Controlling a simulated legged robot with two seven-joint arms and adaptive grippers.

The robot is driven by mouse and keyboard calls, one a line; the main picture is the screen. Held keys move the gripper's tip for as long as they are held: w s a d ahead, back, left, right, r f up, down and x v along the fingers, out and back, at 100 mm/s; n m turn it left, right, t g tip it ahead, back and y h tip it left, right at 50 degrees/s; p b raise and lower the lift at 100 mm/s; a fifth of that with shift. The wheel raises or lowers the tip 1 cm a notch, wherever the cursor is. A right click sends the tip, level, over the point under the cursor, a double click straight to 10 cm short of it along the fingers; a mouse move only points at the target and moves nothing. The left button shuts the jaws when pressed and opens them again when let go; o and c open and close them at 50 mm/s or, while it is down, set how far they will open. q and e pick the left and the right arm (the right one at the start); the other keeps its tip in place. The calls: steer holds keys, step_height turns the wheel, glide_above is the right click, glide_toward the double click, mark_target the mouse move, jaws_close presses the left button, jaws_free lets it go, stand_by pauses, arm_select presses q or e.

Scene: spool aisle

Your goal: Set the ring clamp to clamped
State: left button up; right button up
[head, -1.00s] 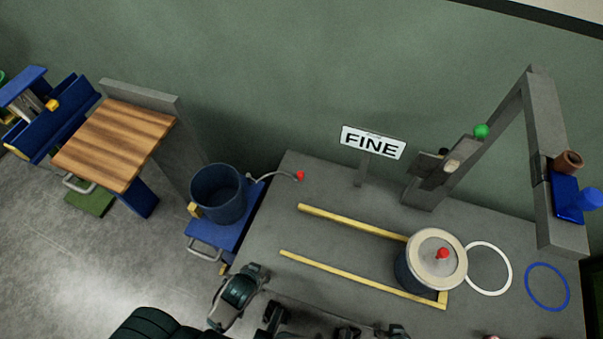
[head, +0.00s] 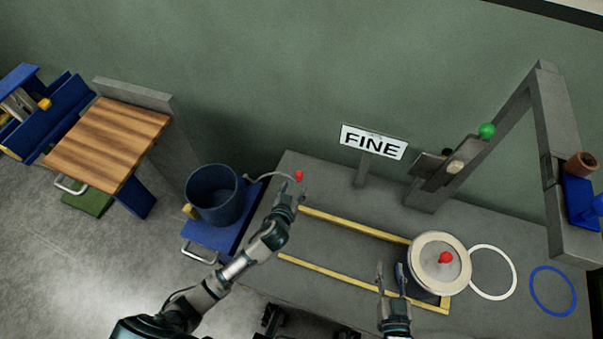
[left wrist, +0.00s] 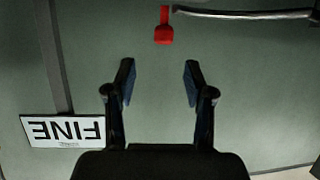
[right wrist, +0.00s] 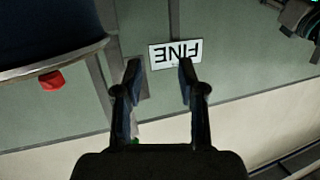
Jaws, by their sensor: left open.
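A thin curved metal lever (head: 268,174) with a red knob (head: 298,176) reaches out beside the open blue drum (head: 214,197); I cannot tell whether this is the ring clamp's handle. My left gripper (head: 291,190) is open and empty, its fingertips just below the knob in the head view. In the left wrist view, the red knob (left wrist: 163,28) and lever (left wrist: 245,14) lie beyond the open fingers (left wrist: 158,80), apart from them. My right gripper (head: 391,270) is open and empty beside the lidded drum (head: 425,248), which has a red knob (head: 445,258) on top.
Yellow rails (head: 350,222) run along the grey table (head: 330,245) to the lidded drum. A FINE sign (head: 373,142) and an angled grey frame (head: 545,110) with a green knob (head: 487,130) stand behind. White (head: 515,275) and blue (head: 574,290) rings mark the right side.

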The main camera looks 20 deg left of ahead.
mark_target(299, 175)
arm_select(q)
steer(key=x, duration=0.2)
steer(key=b+x, duration=0.1)
steer(key=x, duration=0.2)
steer(key=b+x, duration=0.1)
steer(key=x, duration=0.2)
steer(key=shift+a+f, duration=0.25)
steer(key=shift+a, duration=0.15)
steer(key=shift+w+d, duration=0.1)
steer(key=shift+w, duration=0.25)
steer(key=shift+w+d, duration=0.15)
arm_select(e)
step_height(299, 175, up, 7)
steer(key=a+t+y, duration=0.1)
steer(key=t, duration=0.4)
steer(key=shift+t, duration=0.3)
arm_select(q)
jaws_close()
arm_select(e)
steer(key=shift+w+a+f, duration=0.1)
steer(key=shift+w+a, duration=0.05)
steer(key=shift+a, duration=0.1)
